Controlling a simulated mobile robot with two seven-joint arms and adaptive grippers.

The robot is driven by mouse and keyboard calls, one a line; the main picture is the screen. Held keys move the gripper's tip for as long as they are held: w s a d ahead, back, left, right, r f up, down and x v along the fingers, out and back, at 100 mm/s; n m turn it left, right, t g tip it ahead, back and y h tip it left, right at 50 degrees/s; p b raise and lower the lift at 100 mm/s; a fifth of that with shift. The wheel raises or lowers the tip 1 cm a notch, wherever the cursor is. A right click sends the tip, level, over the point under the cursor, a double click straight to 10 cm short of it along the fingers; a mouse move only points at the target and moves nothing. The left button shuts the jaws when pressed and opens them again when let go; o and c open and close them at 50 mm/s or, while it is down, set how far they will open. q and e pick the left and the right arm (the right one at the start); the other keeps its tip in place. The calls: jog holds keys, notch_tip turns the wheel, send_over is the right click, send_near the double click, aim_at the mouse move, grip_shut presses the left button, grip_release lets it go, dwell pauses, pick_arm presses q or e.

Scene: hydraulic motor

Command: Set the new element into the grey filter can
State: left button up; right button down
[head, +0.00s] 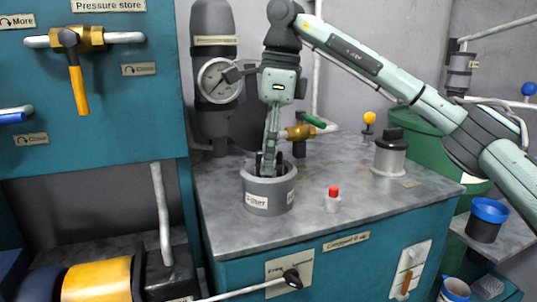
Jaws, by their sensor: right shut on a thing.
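The grey filter can (268,200), labelled "Filter", stands open and upright on the grey bench top. My right gripper (269,165) points straight down, its fingers reaching into the can's mouth. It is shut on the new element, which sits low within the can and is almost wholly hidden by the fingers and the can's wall. I cannot tell whether the element touches the bottom. My left gripper is not in view.
A pressure gauge (220,80) and a green-handled brass valve (302,130) are behind. Bare bench top (400,205) lies at the front right.

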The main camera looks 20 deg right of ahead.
jog(key=shift+f, duration=0.15)
jog(key=c, duration=0.8)
grip_release()
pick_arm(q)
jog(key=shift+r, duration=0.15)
pick_arm(e)
jog(key=shift+o, duration=0.2)
jog(key=shift+r, duration=0.5)
pick_arm(q)
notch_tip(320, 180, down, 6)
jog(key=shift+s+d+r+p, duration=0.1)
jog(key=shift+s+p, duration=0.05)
jog(key=shift+p, duration=1.1)
pick_arm(e)
notch_tip(320, 180, up, 11)
jog(key=d, duration=0.1)
jog(key=shift+s+d+r, duration=0.15)
jog(key=shift+s+r, duration=0.05)
jog(key=shift+s, duration=0.05)
